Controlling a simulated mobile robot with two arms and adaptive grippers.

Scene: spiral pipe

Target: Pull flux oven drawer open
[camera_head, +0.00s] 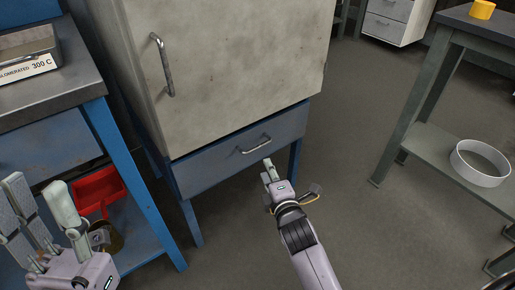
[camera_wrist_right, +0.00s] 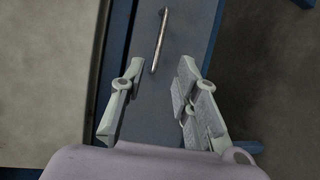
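The flux oven is a worn pale cabinet (camera_head: 225,65) on a blue stand in the head view. Its blue drawer (camera_head: 215,167) sits below the oven door and looks pushed in. The drawer has a metal bar handle (camera_head: 256,146), which also shows in the right wrist view (camera_wrist_right: 160,40). My right gripper (camera_head: 267,165) is just below the handle. In the right wrist view its fingers (camera_wrist_right: 160,80) are spread with nothing between them, and the handle lies beyond the tips, apart from them. My left gripper (camera_head: 35,182) is open and empty at the lower left.
A blue-legged bench (camera_head: 75,92) stands left of the oven, with a red bin (camera_head: 98,188) on its lower shelf. A grey table (camera_head: 455,28) stands right, with a white ring (camera_head: 480,163) on its shelf. The floor between is clear.

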